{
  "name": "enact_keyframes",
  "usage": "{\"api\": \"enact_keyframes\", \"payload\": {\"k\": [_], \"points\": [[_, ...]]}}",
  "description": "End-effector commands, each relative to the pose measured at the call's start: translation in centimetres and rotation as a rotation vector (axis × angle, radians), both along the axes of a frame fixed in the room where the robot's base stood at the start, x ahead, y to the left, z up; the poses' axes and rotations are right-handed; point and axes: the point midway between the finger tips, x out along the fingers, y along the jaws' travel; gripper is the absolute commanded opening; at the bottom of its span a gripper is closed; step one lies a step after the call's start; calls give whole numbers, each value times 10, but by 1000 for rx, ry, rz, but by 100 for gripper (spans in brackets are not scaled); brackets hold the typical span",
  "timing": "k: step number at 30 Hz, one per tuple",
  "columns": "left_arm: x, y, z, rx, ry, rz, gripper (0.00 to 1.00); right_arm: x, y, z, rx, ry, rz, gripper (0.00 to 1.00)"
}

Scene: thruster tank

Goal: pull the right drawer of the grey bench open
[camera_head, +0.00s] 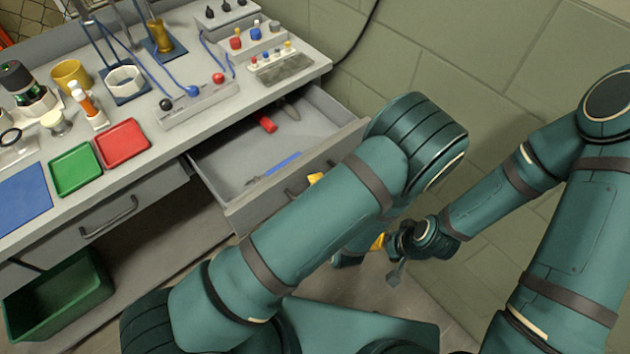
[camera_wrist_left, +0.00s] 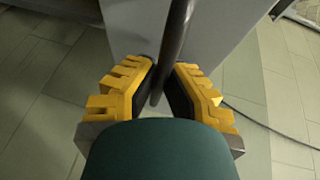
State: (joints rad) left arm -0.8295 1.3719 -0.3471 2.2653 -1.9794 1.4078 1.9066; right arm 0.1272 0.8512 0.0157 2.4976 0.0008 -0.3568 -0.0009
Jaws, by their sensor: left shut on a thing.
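The right drawer (camera_head: 240,211) of the grey bench (camera_head: 150,176) stands open, with its inside in view. Its dark bar handle (camera_head: 292,190) is on the front panel and mostly hidden behind my left arm. In the left wrist view the handle (camera_wrist_left: 176,45) runs between the yellow fingers of my left gripper (camera_wrist_left: 165,88), which are shut on it. In the head view only a yellow bit of the left gripper (camera_head: 316,178) shows at the handle. My right gripper (camera_head: 396,270) hangs low, apart from the drawer; its finger opening is unclear.
In the drawer lie a red-handled tool (camera_head: 265,122) and a blue item (camera_head: 283,163). The left drawer (camera_head: 140,205) is shut. A green bin (camera_head: 60,298) stands below it. Trays, cups and fittings cover the bench top. A tiled wall (camera_head: 500,60) rises at the right.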

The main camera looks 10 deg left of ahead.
Motion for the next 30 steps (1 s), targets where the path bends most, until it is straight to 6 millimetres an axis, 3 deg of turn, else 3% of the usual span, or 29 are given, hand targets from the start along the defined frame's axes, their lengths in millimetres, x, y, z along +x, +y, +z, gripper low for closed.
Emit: {"api": "enact_keyframes", "payload": {"k": [8, 9, 11, 22, 30], "points": [[1, -1, 0, -2, -2, -4, 0, 0, 0, 0, 0, 0, 0, 47], [1, -1, 0, -2, -2, -4, 24, 0, 0, 0, 0, 0, 0, 47], [1, -1, 0, -2, -1, -3, 41, 0, 0, 0, 0, 0, 0, 47], [-3, -3, 1, -1, -1, -2, 41, 0, 0, 0, 0, 0, 0, 47], [-37, -22, 8, -1, 0, -4, 41, 0, 0, 0, 0, 0, 0, 47]]}}
